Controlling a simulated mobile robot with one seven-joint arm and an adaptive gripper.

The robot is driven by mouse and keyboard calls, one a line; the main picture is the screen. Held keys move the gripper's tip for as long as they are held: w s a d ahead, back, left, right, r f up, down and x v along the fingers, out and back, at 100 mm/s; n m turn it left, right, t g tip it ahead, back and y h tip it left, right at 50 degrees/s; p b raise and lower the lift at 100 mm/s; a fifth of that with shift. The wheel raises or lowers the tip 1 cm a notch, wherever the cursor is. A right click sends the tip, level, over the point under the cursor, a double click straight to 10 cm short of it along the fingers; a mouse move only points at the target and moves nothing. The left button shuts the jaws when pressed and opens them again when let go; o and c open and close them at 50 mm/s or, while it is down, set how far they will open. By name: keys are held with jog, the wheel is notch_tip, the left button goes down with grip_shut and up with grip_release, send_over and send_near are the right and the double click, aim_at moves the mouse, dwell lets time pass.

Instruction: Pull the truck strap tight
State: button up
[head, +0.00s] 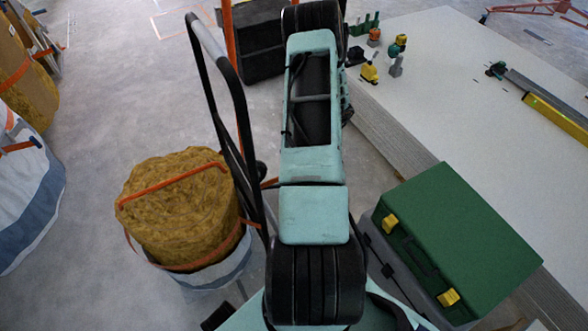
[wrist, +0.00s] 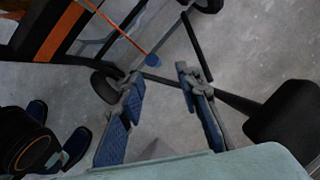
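A hand truck with a black tubular frame and a grey handle bar (head: 208,38) stands left of my arm in the head view. An orange strap (head: 229,45) runs along its far side, beside a black case (head: 262,42). In the wrist view a wide orange band (wrist: 60,32) crosses a dark surface at the upper left. A thin orange line (wrist: 108,20) leads down to a small blue knob (wrist: 152,60). My gripper (wrist: 157,76) is open with nothing between its blue-padded fingers; the knob appears just beyond the fingertips. My arm hides the gripper in the head view.
A strapped insulation roll (head: 178,200) in a white bag stands at the left. A green toolbox (head: 465,235) is at the right, near a stack of pale panels (head: 450,70) bearing small tools. Grey floor (head: 110,90) is clear at the upper left.

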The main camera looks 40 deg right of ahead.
jog(key=v, duration=0.5)
jog(key=shift+s+d+r, duration=0.1)
jog(key=shift+d+r, duration=0.05)
jog(key=shift+r, duration=0.15)
